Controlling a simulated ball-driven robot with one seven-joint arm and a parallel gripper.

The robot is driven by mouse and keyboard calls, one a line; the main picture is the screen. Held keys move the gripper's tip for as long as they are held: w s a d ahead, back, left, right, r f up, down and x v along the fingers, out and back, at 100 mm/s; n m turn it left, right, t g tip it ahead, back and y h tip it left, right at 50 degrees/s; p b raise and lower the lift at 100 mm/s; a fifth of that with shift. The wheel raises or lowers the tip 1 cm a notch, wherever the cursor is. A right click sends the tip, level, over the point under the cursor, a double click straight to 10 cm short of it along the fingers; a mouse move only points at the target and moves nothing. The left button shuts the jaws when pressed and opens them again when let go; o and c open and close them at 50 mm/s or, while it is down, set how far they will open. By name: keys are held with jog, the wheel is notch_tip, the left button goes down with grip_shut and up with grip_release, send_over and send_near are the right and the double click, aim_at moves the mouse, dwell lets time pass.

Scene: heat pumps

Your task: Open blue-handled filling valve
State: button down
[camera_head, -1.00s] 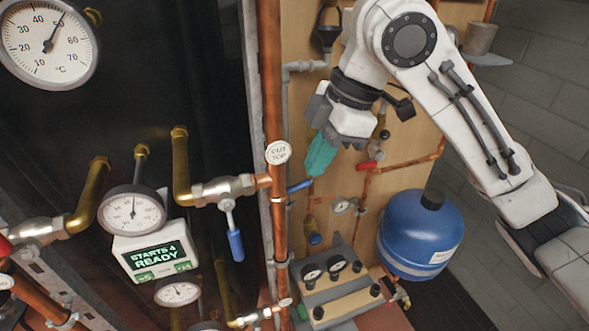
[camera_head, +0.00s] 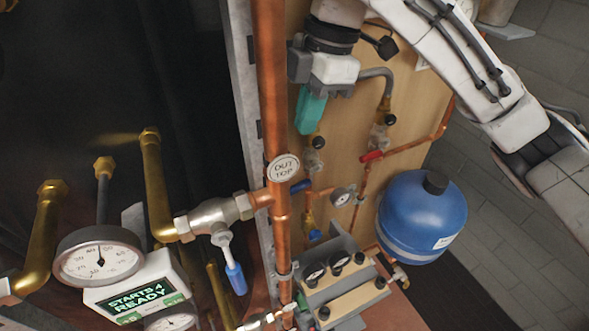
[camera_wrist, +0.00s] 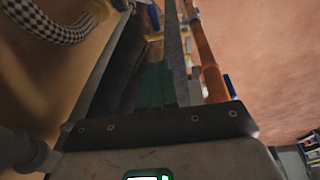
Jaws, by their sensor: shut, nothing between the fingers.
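Several blue-handled valves show; I cannot tell which one is the filling valve. One has a hanging blue lever (camera_head: 235,278) on a silver valve body (camera_head: 213,218) at lower left. A second blue handle (camera_head: 301,186) sits just right of the copper pipe, and a small blue knob (camera_head: 315,235) is below it. My gripper (camera_head: 309,122), with teal fingers, is shut and empty in front of the wooden panel, above the second blue handle and apart from it in the picture. In the wrist view my fingers (camera_wrist: 160,88) point toward pipes, with a blue piece (camera_wrist: 230,87) to their right.
A vertical copper pipe (camera_head: 270,120) with an "OUT TOP" tag (camera_head: 284,168) stands left of my gripper. A red handle (camera_head: 371,156), a blue tank (camera_head: 422,216) and a grey gauge box (camera_head: 340,280) are to the right. A round gauge (camera_head: 98,257) is at lower left.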

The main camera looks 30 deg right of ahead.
send_over(292, 188)
jog(key=f, duration=1.2)
jog(key=shift+s+d+f+p, duration=0.2)
jog(key=shift+s+d+p, duration=0.05)
jog(key=shift+s+p, duration=0.15)
jog(key=shift+w+d+f, duration=0.1)
jog(key=shift+w+f, duration=0.1)
jog(key=shift+f, duration=0.45)
jog(key=shift+w+f, duration=0.1)
